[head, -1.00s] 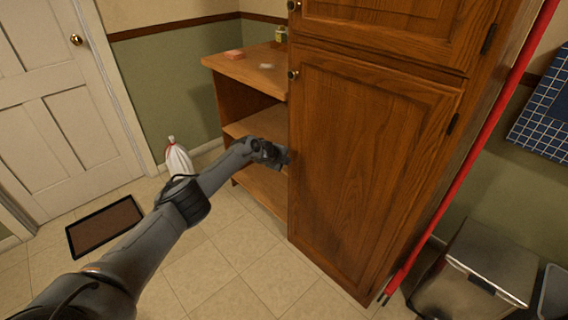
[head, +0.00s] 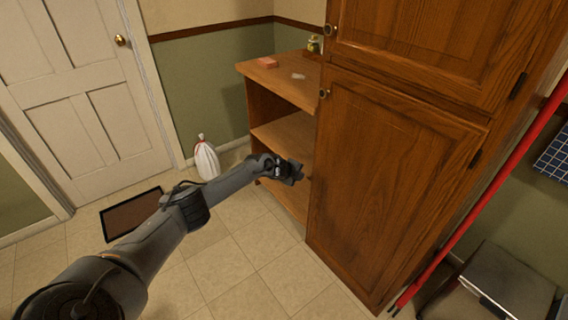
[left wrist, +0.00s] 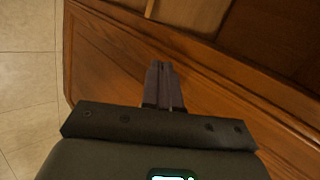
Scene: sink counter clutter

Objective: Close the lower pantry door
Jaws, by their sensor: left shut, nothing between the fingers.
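The lower pantry door (head: 395,180) is a tall brown wooden panel with a round knob (head: 323,93) at its upper left and hinges on its right. It looks flush or nearly flush with the cabinet; a small gap cannot be ruled out. My left gripper (head: 298,173) is shut and empty, just left of the door's left edge, at about mid-height. In the left wrist view its shut fingers (left wrist: 163,85) lie over brown wood; whether they touch it cannot be told. My right gripper is not in view.
An open shelf unit (head: 280,75) stands left of the pantry, with a sponge-like block (head: 267,62) on top. A white bag (head: 206,160) and a dark mat (head: 130,215) are on the floor. A red pole (head: 480,200) leans right of the pantry, by a bin (head: 510,280).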

